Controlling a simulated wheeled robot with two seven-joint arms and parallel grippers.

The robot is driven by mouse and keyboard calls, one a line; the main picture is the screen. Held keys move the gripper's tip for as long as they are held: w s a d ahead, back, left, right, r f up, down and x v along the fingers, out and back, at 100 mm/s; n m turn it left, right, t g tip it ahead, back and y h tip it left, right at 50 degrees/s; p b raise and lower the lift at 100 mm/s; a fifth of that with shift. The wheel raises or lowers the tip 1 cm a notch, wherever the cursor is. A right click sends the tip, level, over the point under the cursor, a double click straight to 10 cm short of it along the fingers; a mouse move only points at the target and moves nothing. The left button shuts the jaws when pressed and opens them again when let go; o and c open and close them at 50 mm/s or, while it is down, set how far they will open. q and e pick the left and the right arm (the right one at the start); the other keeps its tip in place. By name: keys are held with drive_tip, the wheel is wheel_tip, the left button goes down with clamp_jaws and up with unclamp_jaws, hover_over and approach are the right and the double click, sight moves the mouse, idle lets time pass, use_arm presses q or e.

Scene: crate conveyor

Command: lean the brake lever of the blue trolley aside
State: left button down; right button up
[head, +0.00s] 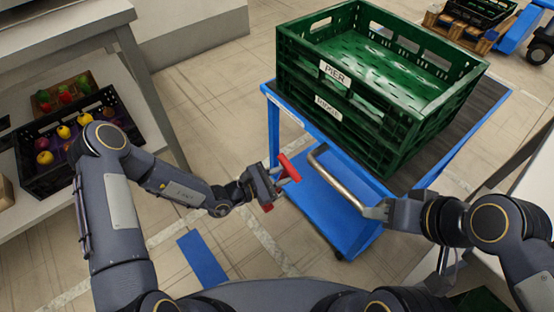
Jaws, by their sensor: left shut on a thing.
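The blue trolley (325,205) stands in front of me in the head view, with a curved grey push handle (338,178) on its near side. The red brake lever (289,168) shows at the trolley's near left corner, tilted in the picture. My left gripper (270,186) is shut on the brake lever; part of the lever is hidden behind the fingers. My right gripper (378,211) is at the right end of the push handle. Its fingers are too small and covered to tell whether they are shut on it.
Stacked green crates (345,100) stand on the trolley. At the left, a shelf unit (60,203) holds a dark crate (45,187) of fruit. A blue strip (202,258) lies on the floor. Another crate stands on a wooden pallet (455,28) at the back right.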

use_arm(q)
drive_tip(key=shift+s+d+f, duration=0.1)
drive_tip(key=shift+s+d, duration=0.1)
drive_tip(key=shift+s, duration=0.1)
drive_tip(key=shift+s+f, duration=0.1)
drive_tip(key=c, duration=1.3)
unclamp_jaws()
drive_tip(key=shift+s+d, duration=0.1)
drive_tip(key=shift+d, duration=0.05)
drive_tip(key=shift+a, duration=0.5)
drive_tip(key=p+v, duration=0.1)
drive_tip(key=v, duration=0.6)
drive_tip(key=shift+p, duration=0.4)
